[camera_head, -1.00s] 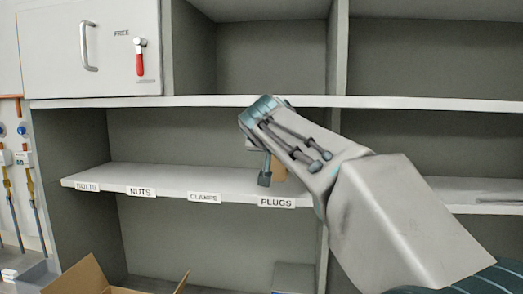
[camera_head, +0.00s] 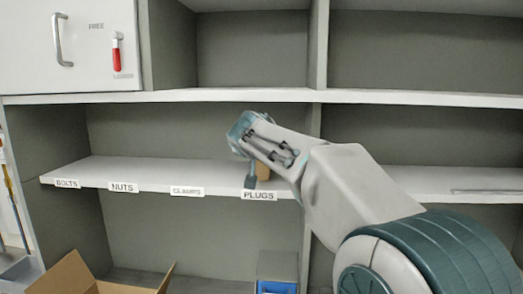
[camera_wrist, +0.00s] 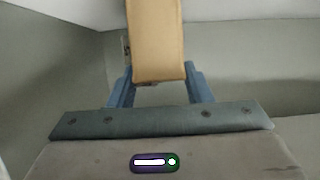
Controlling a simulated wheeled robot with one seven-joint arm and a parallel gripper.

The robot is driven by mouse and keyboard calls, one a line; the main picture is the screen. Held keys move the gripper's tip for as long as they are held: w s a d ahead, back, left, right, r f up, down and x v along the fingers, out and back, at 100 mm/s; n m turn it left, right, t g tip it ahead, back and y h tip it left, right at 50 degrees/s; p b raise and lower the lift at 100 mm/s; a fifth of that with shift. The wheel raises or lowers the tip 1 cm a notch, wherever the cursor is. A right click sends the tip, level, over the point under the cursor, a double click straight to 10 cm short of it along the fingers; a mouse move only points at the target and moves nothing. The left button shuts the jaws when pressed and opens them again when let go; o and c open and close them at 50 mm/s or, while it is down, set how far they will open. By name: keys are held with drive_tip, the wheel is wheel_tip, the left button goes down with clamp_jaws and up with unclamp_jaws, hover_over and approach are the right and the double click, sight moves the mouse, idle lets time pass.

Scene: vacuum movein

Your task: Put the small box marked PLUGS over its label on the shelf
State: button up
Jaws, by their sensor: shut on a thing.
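In the head view my gripper (camera_head: 250,180) is at the shelf just above the PLUGS label (camera_head: 259,196), with my arm reaching in from the right. My wrist hides much of the box in the head view. I cannot tell whether its base touches the shelf, and no marking on it is readable.
Labels BOLTS (camera_head: 67,183), NUTS (camera_head: 124,187) and CLAMPS (camera_head: 187,191) run along the shelf edge to the left, with bare shelf behind them. An upright divider (camera_head: 312,140) stands right of the gripper. An open carton (camera_head: 75,275) and a blue-fronted bin (camera_head: 277,280) are below.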

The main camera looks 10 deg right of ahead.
drive_tip(key=shift+f+b, duration=0.25)
drive_tip(key=shift+b, duration=0.05)
drive_tip(key=o, duration=1.2)
drive_tip(key=shift+r, duration=0.1)
drive_tip(key=shift+r+p, duration=0.25)
drive_tip(key=shift+p, duration=0.15)
drive_tip(key=b+v, duration=0.2)
drive_tip(key=v, duration=1)
drive_tip(key=shift+f+b, duration=0.1)
drive_tip(key=shift+b, duration=0.3)
drive_tip(key=shift+s, duration=0.1)
drive_tip(key=s+d+f+n+g+y, duration=0.1)
drive_tip(key=s+f+g, duration=0.2)
drive_tip(key=s+f, duration=0.5)
drive_tip(key=s+d+f+n+g+y, duration=0.1)
drive_tip(key=s+f+g, duration=0.2)
drive_tip(key=s+f, duration=0.6)
drive_tip(key=s+d+f+n+g+y, duration=0.1)
drive_tip(key=s+f, duration=0.7)
drive_tip(key=f, duration=1)
drive_tip(key=shift+s+f+n+g+y, duration=0.15)
drive_tip(key=shift+g+y, duration=0.15)
drive_tip(key=shift+g, duration=0.25)
drive_tip(key=shift+s+f+n+g+y, duration=0.15)
drive_tip(key=shift+g+y, duration=0.15)
drive_tip(key=shift+g, duration=0.25)
